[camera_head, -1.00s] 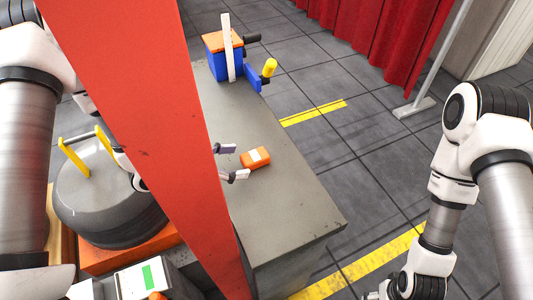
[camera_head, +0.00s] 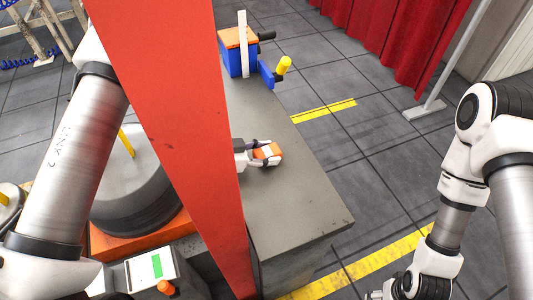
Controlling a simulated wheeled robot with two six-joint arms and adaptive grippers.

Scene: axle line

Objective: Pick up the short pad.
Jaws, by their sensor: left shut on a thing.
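The short pad, a small orange block with a pale patch on top (camera_head: 268,151), is on the grey bench top (camera_head: 290,205), right of the red post. My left gripper (camera_head: 266,155) reaches out from behind the post with a finger on each side of the pad, shut on it. Whether the pad is lifted off the bench is hard to tell. The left wrist is hidden behind the post. My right gripper (camera_head: 378,294) is at the bottom edge, low and far from the pad; its fingers are small and partly cut off.
A broad red post (camera_head: 175,110) crosses the view in front of the bench. A blue vise-like fixture (camera_head: 236,58) with an orange top and yellow handle stands at the bench's far end. A grey drum (camera_head: 140,195) stands on an orange base at left. The bench's front right is clear.

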